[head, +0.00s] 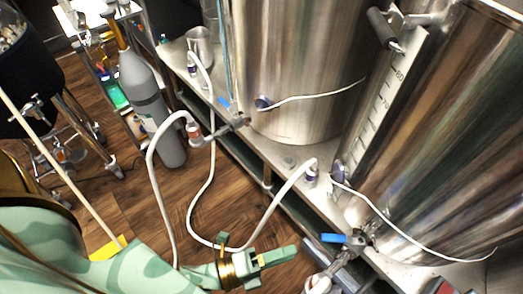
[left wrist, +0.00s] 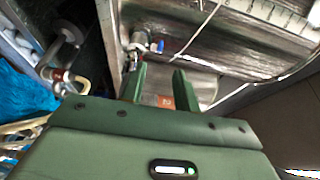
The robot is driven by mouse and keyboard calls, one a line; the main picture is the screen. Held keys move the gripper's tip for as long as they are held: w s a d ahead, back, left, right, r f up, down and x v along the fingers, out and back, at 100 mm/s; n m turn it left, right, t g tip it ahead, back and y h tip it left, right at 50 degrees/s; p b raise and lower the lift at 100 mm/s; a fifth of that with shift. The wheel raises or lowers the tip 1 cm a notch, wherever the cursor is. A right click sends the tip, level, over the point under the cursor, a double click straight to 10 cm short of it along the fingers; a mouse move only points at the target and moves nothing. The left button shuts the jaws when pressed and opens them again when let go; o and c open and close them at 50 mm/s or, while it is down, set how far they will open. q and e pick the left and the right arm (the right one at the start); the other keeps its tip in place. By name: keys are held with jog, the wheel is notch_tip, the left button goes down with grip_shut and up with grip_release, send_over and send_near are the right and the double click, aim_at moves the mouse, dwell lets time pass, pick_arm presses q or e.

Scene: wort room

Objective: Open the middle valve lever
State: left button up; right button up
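Two valves with blue levers show in the head view. One blue lever (head: 224,102) is on the valve at the foot of the central steel kettle (head: 300,60). The other blue lever (head: 333,238) is on the valve at the right kettle (head: 450,130), lower right. I cannot tell for certain which counts as the middle one. My left gripper (head: 280,256) is left of the nearer lever and apart from it. In the left wrist view its two fingers (left wrist: 158,85) are spread with nothing held, and a small blue lever (left wrist: 160,46) shows beyond them. My right gripper is not in view.
White hoses (head: 208,185) loop from the valves in front of the steel bench. A grey gas cylinder (head: 145,95) stands on the wooden floor at left. A black vessel on metal legs (head: 35,70) is further left. Open floor lies between.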

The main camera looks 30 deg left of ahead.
pick_arm(q)
jog(key=shift+p+v, duration=0.3)
jog(key=shift+v, duration=1.8)
